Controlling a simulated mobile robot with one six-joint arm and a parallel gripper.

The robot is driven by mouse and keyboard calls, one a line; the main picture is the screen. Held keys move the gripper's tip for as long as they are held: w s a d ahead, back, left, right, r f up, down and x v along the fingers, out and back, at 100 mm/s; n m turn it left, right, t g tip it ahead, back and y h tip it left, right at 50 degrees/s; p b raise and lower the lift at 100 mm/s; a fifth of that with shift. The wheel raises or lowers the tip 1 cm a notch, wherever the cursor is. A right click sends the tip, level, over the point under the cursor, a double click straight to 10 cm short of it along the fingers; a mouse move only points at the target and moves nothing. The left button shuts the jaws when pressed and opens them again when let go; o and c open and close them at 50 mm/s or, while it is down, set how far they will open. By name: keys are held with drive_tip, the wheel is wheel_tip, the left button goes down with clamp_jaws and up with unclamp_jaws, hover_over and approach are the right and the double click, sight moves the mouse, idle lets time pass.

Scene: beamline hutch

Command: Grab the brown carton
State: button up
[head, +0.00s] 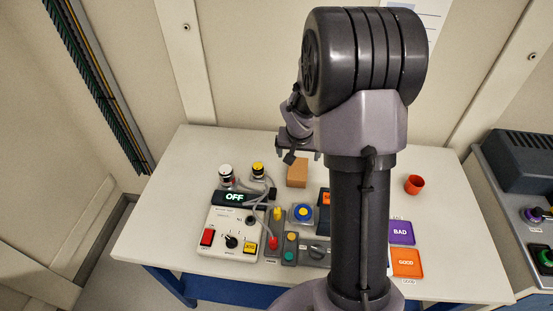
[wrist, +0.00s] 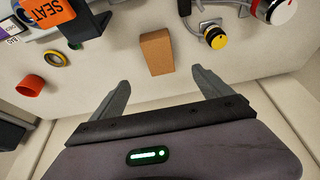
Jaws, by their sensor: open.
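The brown carton (head: 298,172) stands on the white table near its back, partly under my arm's end in the head view. In the wrist view the carton (wrist: 157,52) is upright, in front of the gap between my fingers and apart from them. My gripper (wrist: 160,78) is open and empty, with one finger to each side of the carton's line. In the head view my gripper (head: 297,155) shows small, above and behind the carton, and its fingers are hard to make out.
A control box with an OFF display (head: 235,197) and cabled knobs sit left of the carton. A red cup (head: 414,184) stands at right. Purple BAD (head: 401,232) and orange GOOD (head: 407,262) pads lie at front right. A yellow-black knob (wrist: 215,38) is near the carton.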

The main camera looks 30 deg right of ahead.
sight(298, 169)
drive_tip(key=b+x, duration=0.4)
drive_tip(key=x, duration=1.2)
drive_tip(key=shift+d+f, duration=0.2)
drive_tip(key=shift+r, duration=0.1)
drive_tip(key=shift+f+b, duration=0.3)
drive_tip(key=shift+b, duration=0.25)
drive_tip(key=c, duration=1.8)
